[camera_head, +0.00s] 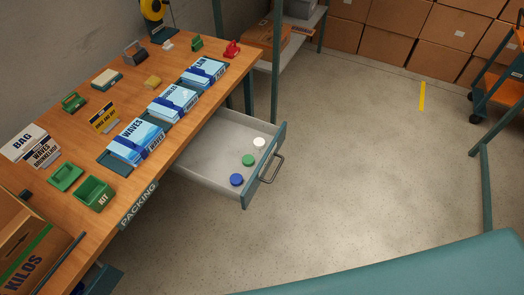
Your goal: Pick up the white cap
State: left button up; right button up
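The white cap (259,143) is a small round disc lying in the open drawer (213,153), close to the drawer's front panel. A green cap (248,160) and a blue cap (237,180) lie beside it in a row toward the lower left. The caps are apart from each other and nothing covers them. The drawer is pulled out from under the wooden packing table (175,66). Neither of my grippers is in the view.
The drawer front has a dark handle (272,168). Blue-and-white packs (172,103) line the table edge above the drawer. A cardboard box (28,245) stands at the lower left. A teal surface (400,275) fills the bottom right. The floor right of the drawer is clear.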

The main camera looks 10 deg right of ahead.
aim_at(259, 142)
jog(key=l+u, duration=0.1)
jog(key=u, duration=0.65)
jog(key=i+l+u, duration=0.15)
jog(key=l+u, duration=0.3)
jog(key=l, duration=0.2)
jog(key=l+u, duration=0.4)
jog(key=l, duration=0.25)
